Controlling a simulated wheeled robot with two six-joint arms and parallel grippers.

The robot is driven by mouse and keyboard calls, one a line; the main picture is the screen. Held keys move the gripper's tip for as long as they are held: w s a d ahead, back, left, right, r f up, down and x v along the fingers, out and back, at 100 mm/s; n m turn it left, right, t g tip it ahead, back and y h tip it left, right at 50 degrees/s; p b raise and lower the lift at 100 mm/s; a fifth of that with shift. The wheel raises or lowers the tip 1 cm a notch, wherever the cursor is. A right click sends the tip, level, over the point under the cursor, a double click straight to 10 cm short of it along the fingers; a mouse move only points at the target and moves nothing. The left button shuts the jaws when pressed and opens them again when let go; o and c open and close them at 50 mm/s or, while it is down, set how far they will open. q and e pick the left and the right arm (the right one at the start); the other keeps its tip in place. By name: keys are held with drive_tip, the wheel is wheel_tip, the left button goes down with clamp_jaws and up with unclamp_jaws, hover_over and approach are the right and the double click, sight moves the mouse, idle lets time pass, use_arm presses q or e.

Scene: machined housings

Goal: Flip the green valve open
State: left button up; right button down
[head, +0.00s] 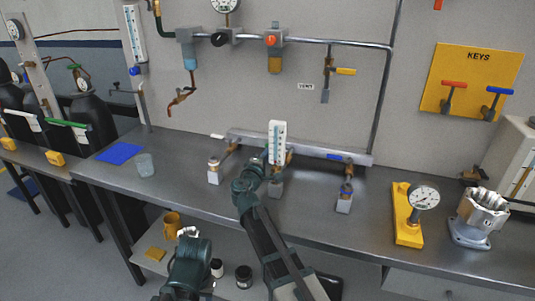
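The manifold rail (310,148) runs along the back of the bench. A valve with a white lever (217,136) is at its left and one with a blue lever (340,157) at its right. The middle branch is partly hidden by my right arm, and no green lever shows clearly there. My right gripper (268,158) reaches to this middle branch, beside a white upright gauge (277,142); its fingers are too small and covered to read. My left gripper (187,233) is low in front of the bench, apart from the valves; its fingers are unclear.
A yellow stand with a dial gauge (424,197) and a metal housing (481,214) stand at the right. A glass (145,164) and a blue mat (120,153) lie at the left. A green handle (74,66) tops a dark cylinder at far left.

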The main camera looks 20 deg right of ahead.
sight(267, 144)
drive_tip(key=shift+w, duration=0.1)
drive_tip(key=shift+w+m+g+h, duration=0.2)
drive_tip(key=shift+m+g+h, duration=0.2)
drive_tip(key=shift+h, duration=0.1)
drive_tip(key=shift+w+m+g+h, duration=1.15)
drive_tip(key=shift+m+g+h, duration=0.25)
drive_tip(key=shift+g+h, duration=0.2)
drive_tip(key=m+g+h, duration=0.1)
drive_tip(key=w+m+g+h, duration=0.1)
drive_tip(key=g, duration=0.1)
drive_tip(key=shift+w+d+m, duration=0.15)
drive_tip(key=shift+d+m, duration=0.15)
drive_tip(key=shift+d, duration=0.35)
drive_tip(key=shift+w+d, duration=0.1)
drive_tip(key=shift+w, duration=0.05)
